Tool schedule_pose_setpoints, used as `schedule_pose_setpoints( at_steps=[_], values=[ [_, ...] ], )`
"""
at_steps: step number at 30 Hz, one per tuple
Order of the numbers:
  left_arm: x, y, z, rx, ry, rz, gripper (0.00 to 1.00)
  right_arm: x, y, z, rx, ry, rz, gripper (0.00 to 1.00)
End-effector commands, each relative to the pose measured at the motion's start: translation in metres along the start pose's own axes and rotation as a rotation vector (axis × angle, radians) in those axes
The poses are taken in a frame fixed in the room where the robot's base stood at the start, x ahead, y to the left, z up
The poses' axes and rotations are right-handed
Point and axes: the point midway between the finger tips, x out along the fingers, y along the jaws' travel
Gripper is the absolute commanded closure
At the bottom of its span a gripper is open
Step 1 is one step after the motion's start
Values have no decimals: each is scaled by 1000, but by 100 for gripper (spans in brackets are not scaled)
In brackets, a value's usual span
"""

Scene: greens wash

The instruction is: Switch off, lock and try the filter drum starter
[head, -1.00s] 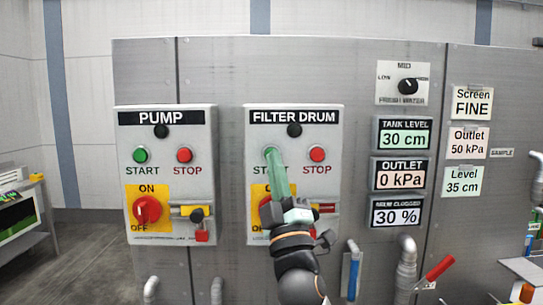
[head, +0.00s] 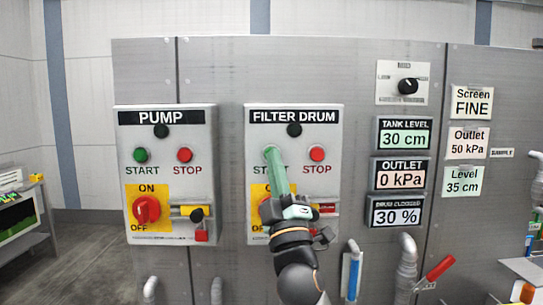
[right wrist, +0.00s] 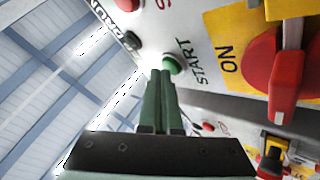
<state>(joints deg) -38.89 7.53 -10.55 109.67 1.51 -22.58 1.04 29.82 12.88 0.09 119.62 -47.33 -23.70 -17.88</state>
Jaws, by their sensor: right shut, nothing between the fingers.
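The filter drum starter (head: 294,178) is the right one of two grey boxes, with a dark lamp (head: 294,130), a red STOP button (head: 317,153) and a yellow switch plate (head: 258,192). My right gripper (head: 270,153) is shut and empty, its green fingers over the START button, which they largely hide in the head view. In the right wrist view the fingertips (right wrist: 161,75) lie at the green START button (right wrist: 173,64); I cannot tell whether they touch. The red switch handle (right wrist: 289,70) shows beside the ON label there; its setting is unclear. My left gripper is out of view.
The pump starter (head: 164,172) is at the left, with a red switch (head: 147,209) and a red padlock (head: 202,236). Displays (head: 404,138) and a selector knob (head: 407,86) are at the right. A red-handled valve (head: 438,268) and pipes (head: 407,262) stick out below.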

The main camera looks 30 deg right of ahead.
Motion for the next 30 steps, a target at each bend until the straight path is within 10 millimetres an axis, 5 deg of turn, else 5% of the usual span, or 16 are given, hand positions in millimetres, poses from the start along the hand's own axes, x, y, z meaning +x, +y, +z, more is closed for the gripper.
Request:
schedule_pose_setpoints(
  at_steps=[30],
  values=[
    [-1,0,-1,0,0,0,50,-1,2,-1,0,-1,0,100]
  ],
)
